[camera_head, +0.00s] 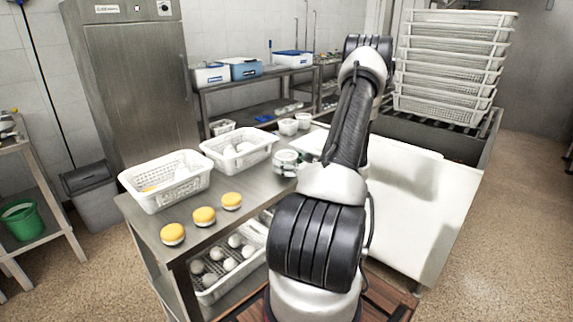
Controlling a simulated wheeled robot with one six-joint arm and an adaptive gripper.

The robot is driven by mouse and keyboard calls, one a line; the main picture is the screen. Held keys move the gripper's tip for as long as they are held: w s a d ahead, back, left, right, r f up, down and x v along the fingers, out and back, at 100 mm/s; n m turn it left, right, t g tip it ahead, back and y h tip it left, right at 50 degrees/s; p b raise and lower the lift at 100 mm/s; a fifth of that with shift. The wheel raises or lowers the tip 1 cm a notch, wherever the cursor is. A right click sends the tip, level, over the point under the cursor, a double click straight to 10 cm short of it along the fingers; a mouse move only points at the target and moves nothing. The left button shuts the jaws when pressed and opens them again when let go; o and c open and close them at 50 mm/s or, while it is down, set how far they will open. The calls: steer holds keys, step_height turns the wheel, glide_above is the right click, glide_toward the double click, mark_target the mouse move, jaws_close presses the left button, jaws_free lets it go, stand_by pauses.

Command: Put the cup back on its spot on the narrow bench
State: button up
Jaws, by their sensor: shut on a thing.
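A small round whitish cup-like thing (286,157) shows at the right end of the steel bench, just left of my arm. My gripper (303,163) is mostly hidden behind my arm; only small grey parts show beside this thing, and it is shut on it. Whether the thing touches the bench top is hard to tell. The narrow steel bench (222,222) runs from the front left toward the back. Two small white tubs (288,127) and (303,120) stand at its far end.
Two white perforated baskets (165,197) and (237,160) and several yellow-topped round pieces (204,215) occupy the bench top. A basket of pale balls (230,284) sits underneath. Stacked white baskets (447,80) stand right, behind a white panel (420,225). Bare bench shows between the yellow pieces and my arm.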

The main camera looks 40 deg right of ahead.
steer(key=shift+f, duration=0.35)
steer(key=shift+f, duration=0.15)
steer(key=o, duration=1.2)
